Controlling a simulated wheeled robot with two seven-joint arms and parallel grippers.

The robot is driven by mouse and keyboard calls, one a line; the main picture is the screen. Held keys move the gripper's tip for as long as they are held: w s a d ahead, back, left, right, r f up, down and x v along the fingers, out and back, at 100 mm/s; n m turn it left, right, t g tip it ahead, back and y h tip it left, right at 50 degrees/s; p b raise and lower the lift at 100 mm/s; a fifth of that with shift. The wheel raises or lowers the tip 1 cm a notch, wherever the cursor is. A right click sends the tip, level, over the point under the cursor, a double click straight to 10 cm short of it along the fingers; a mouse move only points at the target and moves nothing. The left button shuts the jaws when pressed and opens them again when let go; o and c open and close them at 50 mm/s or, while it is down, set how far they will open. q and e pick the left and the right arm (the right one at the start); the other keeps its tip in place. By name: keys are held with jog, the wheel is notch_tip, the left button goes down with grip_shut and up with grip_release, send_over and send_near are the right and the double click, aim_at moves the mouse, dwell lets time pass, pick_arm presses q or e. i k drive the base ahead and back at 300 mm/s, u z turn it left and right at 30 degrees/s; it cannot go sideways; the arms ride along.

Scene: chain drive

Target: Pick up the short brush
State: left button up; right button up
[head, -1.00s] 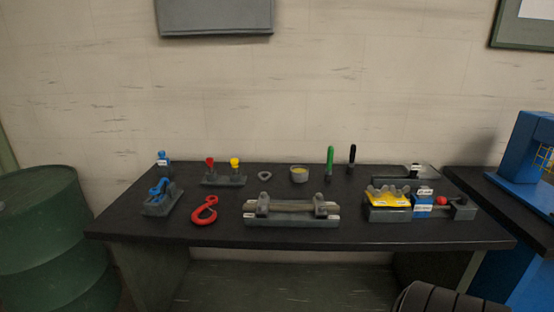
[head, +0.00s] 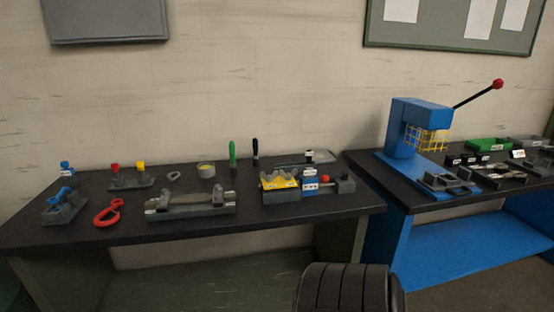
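Two slim upright tools stand near the back of the black-topped table (head: 120,238). One has a green handle (head: 232,154) and the other a black handle (head: 255,150). Their lower ends are too small to make out, so I cannot tell which is the short brush. Neither of my grippers shows in the head view.
A blue press (head: 405,130) stands on the right bench. A black ribbed object (head: 350,290) is at the bottom front.

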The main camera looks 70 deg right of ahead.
aim_at(255, 163)
jog(key=u, duration=0.05)
jog(key=k, duration=0.65)
jog(key=z, duration=1.45)
